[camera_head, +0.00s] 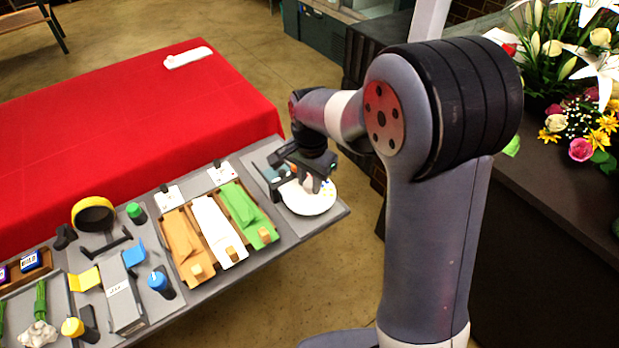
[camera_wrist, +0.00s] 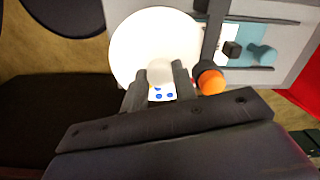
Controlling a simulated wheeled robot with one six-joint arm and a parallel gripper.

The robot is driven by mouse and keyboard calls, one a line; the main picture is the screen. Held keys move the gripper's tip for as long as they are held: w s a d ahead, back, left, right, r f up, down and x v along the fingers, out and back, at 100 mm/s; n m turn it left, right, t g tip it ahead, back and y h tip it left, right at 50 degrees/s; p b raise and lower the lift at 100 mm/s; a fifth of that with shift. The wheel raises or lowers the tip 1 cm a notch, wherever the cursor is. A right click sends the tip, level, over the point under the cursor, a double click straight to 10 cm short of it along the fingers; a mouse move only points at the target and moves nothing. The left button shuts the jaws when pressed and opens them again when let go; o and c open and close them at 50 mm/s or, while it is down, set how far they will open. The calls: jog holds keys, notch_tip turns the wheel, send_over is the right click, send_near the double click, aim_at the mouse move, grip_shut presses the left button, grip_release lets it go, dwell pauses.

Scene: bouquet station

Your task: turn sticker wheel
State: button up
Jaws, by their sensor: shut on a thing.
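The sticker wheel is a white round disc (camera_head: 310,197) at the right end of the grey work table. Small coloured dots show near its edge. In the wrist view the disc (camera_wrist: 130,45) fills the upper middle, with blue dots on a pale patch (camera_wrist: 162,93) by the fingers. My gripper (camera_head: 308,183) is over the disc. In the wrist view my gripper (camera_wrist: 160,75) has its two fingers on either side of a pale rounded knob (camera_wrist: 160,71) and is shut on it. The fingers and arm hide part of the disc.
An orange-capped item (camera_wrist: 211,80) stands close beside my gripper, near a teal piece (camera_wrist: 262,55). Orange, white and green (camera_head: 245,213) wrap sheets lie left of the wheel. A red-covered table (camera_head: 130,130) is behind. Flowers (camera_head: 580,120) stand at the right.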

jog(key=shift+m, duration=0.8)
jog(key=o, duration=1)
